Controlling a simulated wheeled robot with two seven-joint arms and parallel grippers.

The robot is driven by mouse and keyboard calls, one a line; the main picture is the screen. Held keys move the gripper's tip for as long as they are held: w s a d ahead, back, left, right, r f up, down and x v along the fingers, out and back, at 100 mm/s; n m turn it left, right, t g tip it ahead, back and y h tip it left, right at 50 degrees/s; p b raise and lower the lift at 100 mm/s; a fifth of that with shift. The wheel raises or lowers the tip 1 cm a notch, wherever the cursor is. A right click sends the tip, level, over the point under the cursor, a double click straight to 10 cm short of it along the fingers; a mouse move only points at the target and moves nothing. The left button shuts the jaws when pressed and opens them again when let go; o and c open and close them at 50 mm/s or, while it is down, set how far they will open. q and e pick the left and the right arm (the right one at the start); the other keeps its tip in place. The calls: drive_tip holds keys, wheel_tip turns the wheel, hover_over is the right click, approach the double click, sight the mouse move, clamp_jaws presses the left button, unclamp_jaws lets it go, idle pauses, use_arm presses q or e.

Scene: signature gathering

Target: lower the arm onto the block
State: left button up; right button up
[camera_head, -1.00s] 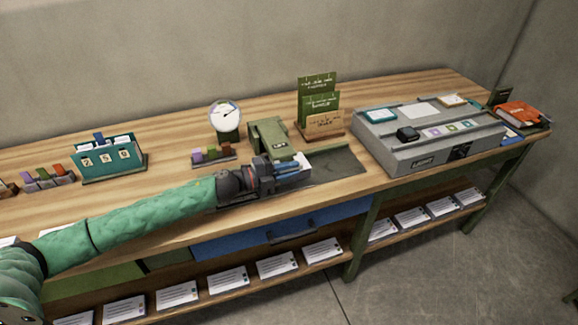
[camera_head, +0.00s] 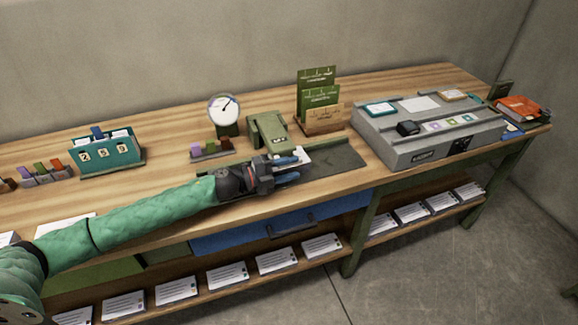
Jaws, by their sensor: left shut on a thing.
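A green press-like device (camera_head: 267,131) stands mid-bench, with a raised upper part that I take for the arm. A white paper block (camera_head: 298,156) shows in front of it, at the edge of a dark grey mat (camera_head: 335,160). My left gripper (camera_head: 287,167) reaches in from the left, low over the mat, its blue-tipped fingers shut at the white block. The fingers hide most of the block, and I cannot see whether the device's arm touches it. My right gripper is out of view.
A green card stand (camera_head: 320,98) is behind, a grey machine (camera_head: 430,135) to the right, a teal box (camera_head: 107,152) to the left. A blue drawer (camera_head: 270,226) and a shelf of cards are below.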

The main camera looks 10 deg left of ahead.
use_arm(q)
drive_tip(key=shift+w+r, duration=0.1)
drive_tip(key=shift+r, duration=0.15)
idle(0.5)
drive_tip(key=shift+a+r, duration=0.1)
drive_tip(key=shift+r, duration=0.45)
wheel_tip(320, 180, up, 3)
drive_tip(key=s+d+r, duration=0.3)
drive_tip(key=d+r, duration=0.3)
drive_tip(key=d, duration=0.5)
drive_tip(key=shift+s+r, duration=0.3)
drive_tip(key=shift+r, duration=0.05)
drive_tip(key=shift+d, duration=0.1)
